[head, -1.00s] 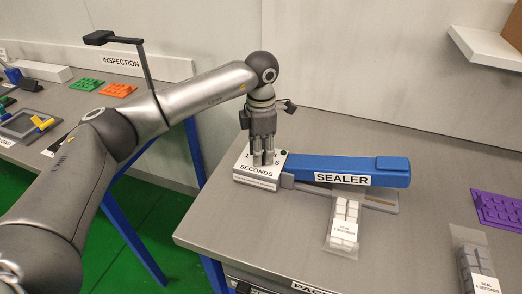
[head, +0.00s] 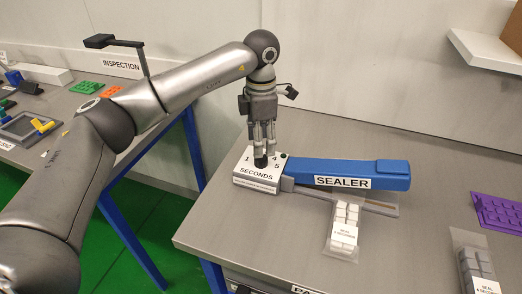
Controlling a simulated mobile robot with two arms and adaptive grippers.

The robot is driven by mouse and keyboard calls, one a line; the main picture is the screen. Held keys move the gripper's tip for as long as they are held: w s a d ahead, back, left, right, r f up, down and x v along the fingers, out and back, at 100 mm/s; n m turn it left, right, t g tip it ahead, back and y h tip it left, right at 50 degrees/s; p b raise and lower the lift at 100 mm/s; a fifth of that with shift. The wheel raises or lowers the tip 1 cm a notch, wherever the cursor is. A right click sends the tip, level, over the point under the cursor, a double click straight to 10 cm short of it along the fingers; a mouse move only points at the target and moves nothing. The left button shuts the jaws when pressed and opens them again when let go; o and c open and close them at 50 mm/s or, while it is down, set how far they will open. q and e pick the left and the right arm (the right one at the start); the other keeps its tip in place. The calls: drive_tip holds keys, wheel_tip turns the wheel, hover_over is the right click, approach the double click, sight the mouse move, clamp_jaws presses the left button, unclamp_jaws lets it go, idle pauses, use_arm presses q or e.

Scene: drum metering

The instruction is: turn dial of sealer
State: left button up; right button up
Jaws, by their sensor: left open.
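The sealer has a blue arm (head: 375,172) labelled SEALER and a white dial box (head: 256,180) marked SECONDS at its left end. The dark dial knob (head: 261,161) shows on top of the box, with the numbers 1, 4 and 5 visible around it. My left gripper (head: 264,151) points straight down over the knob. Its fingers are open, with the tips just above or beside the knob; I cannot tell whether they touch it. The fingers hide part of the dial scale. My right gripper is not in view.
A clear bag of white blocks (head: 344,228) lies at the sealer's front, and another bag (head: 474,268) lies at the right. A purple studded plate (head: 500,212) is on the right. A white shelf (head: 485,48) juts from the wall. The table left of the bags is clear.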

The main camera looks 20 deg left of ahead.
use_arm(q)
wheel_tip(320, 180, up, 7)
drive_tip(key=shift+r, duration=0.15)
idle(0.5)
